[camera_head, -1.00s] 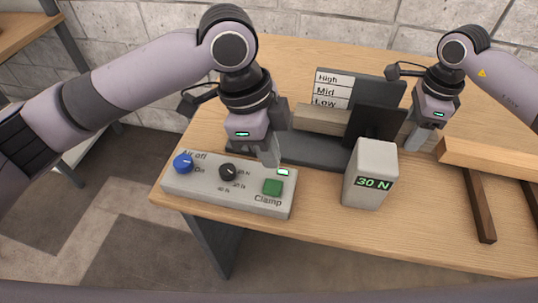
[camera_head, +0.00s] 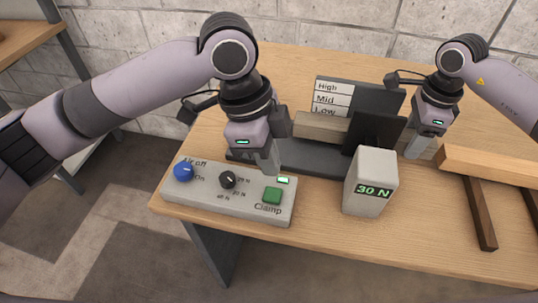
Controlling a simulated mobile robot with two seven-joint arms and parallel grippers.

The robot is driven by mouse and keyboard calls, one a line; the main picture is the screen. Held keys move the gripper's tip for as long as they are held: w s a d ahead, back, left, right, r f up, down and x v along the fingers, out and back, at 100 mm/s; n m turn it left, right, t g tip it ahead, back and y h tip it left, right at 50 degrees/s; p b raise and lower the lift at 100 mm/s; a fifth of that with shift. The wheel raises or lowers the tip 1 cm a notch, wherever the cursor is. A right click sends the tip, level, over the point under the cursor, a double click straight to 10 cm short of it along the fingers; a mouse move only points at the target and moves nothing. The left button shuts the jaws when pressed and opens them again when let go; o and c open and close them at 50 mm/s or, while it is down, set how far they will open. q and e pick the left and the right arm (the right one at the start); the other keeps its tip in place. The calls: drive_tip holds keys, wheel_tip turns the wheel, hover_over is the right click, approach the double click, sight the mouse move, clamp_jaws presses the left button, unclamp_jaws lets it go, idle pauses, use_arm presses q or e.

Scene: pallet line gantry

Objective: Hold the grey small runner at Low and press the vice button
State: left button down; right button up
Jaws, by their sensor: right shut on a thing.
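The grey small runner (camera_head: 318,128) is a beige-grey bar lying level beside the Low label (camera_head: 324,111), with its middle hidden behind a dark vice jaw plate (camera_head: 375,134). My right gripper (camera_head: 415,150) is shut at the right side of the vice, in line with the bar; its grip on the runner's far end is partly hidden. The vice button is the green button (camera_head: 272,196) marked Clamp on the grey control box (camera_head: 235,207). My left gripper (camera_head: 271,168) has its fingers together, pointing down just behind and above this button, seemingly apart from it. A small green light glows beside it.
A blue knob (camera_head: 183,171) and a black dial (camera_head: 227,180) sit on the control box. A grey display block (camera_head: 370,185) reading 30 N stands in front of the vice. A wooden frame (camera_head: 485,164) fills the table's right side.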

drive_tip(key=shift+s+a+f, duration=0.15)
drive_tip(key=shift+s+f, duration=0.1)
drive_tip(key=shift+s, duration=0.05)
drive_tip(key=o, duration=1.3)
drive_tip(key=shift+r, duration=0.2)
